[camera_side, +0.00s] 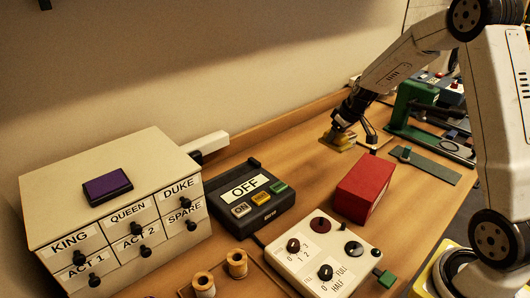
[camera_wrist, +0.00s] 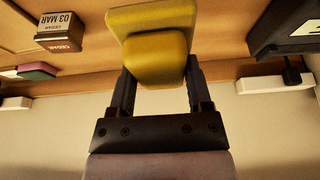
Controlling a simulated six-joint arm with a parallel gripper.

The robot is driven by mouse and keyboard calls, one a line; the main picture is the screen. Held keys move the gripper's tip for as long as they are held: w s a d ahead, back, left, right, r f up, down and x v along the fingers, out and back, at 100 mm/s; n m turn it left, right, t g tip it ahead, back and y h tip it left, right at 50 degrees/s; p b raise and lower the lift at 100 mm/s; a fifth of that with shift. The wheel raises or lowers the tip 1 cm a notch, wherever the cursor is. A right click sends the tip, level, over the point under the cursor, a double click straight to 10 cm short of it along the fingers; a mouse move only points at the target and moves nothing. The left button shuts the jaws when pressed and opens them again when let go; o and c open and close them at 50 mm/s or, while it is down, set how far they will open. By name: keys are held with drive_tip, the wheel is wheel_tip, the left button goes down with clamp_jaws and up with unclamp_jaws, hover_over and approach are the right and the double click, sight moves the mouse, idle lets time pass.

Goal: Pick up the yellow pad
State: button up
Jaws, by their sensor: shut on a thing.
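The yellow pad (camera_wrist: 158,57) is a rounded yellow block with a flatter, wider yellow plate behind it in the wrist view. My gripper (camera_wrist: 158,82) is shut on it, with one dark finger at each side. In the side view the pad (camera_side: 338,141) is small, at or just above the wooden table near its back edge. My gripper (camera_side: 343,126) points down onto it there. I cannot tell whether the pad touches the table.
A red box (camera_side: 364,188) stands in front of my gripper. A black OFF button box (camera_side: 248,199) and a cream drawer cabinet (camera_side: 120,197) stand to the left. A green press (camera_side: 410,105) is to the right. A small labelled block (camera_wrist: 60,32) shows in the wrist view.

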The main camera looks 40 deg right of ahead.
sight(341, 138)
drive_tip(key=shift+s+a+r, duration=0.2)
drive_tip(key=shift+s+r, duration=0.05)
drive_tip(key=shift+s, duration=0.25)
drive_tip(key=shift+s+a+r, duration=0.15)
drive_tip(key=shift+s+r, duration=0.05)
drive_tip(key=shift+s, duration=0.3)
drive_tip(key=shift+s+a+r, duration=0.2)
drive_tip(key=shift+s+r, duration=0.05)
drive_tip(key=shift+s, duration=0.25)
drive_tip(key=shift+s, duration=0.1)
